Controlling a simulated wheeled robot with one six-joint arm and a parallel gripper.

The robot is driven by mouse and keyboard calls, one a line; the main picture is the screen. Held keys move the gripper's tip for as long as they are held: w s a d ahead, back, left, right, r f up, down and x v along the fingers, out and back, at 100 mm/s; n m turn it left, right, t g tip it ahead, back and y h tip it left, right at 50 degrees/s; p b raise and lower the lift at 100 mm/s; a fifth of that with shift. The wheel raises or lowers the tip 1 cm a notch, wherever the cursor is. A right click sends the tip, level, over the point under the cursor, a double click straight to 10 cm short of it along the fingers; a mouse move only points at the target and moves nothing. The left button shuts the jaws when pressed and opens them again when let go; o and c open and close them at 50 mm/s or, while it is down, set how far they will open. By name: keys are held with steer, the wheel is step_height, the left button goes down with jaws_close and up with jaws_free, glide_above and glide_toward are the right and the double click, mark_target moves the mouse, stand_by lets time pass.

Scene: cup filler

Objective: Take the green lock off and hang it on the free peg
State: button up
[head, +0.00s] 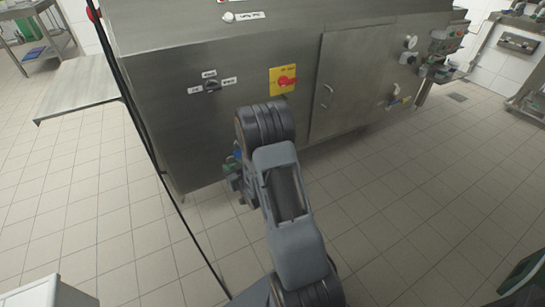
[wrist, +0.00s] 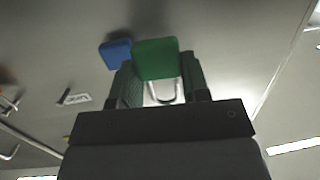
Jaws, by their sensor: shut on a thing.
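The green lock (wrist: 156,57) is between the two fingers of my gripper (wrist: 158,66) in the wrist view. My gripper is shut on the lock's body. The lock's pale metal shackle (wrist: 163,95) shows between the fingers; I cannot tell whether it passes through anything. A blue lock (wrist: 116,53) is just left of the green one. In the head view my arm hides most of the gripper and the green lock. A small blue patch (head: 238,155) shows beside the arm. I cannot make out the free peg.
The steel cabinet (head: 230,130) fills the upper middle of the head view. It carries a red rotary switch (head: 285,81) on a yellow plate and a black selector knob (head: 211,86). A steel table (head: 80,88) stands at left. The tiled floor in front is mostly clear.

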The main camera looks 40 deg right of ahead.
steer(key=s+d+r+m+h+b, duration=0.1)
steer(key=s+d+b, duration=0.2)
steer(key=d, duration=0.5)
steer(key=s+d+r+b, duration=0.2)
steer(key=s+d+b, duration=0.1)
steer(key=d, duration=0.5)
steer(key=w+d+f, duration=0.1)
steer(key=w, duration=0.7)
steer(key=shift+w+d+f+b, duration=0.15)
steer(key=shift+w+f+b, duration=0.1)
steer(key=shift+b, duration=0.2)
steer(key=shift+w, duration=0.1)
steer(key=o, duration=1.1)
steer(key=shift+c, duration=0.2)
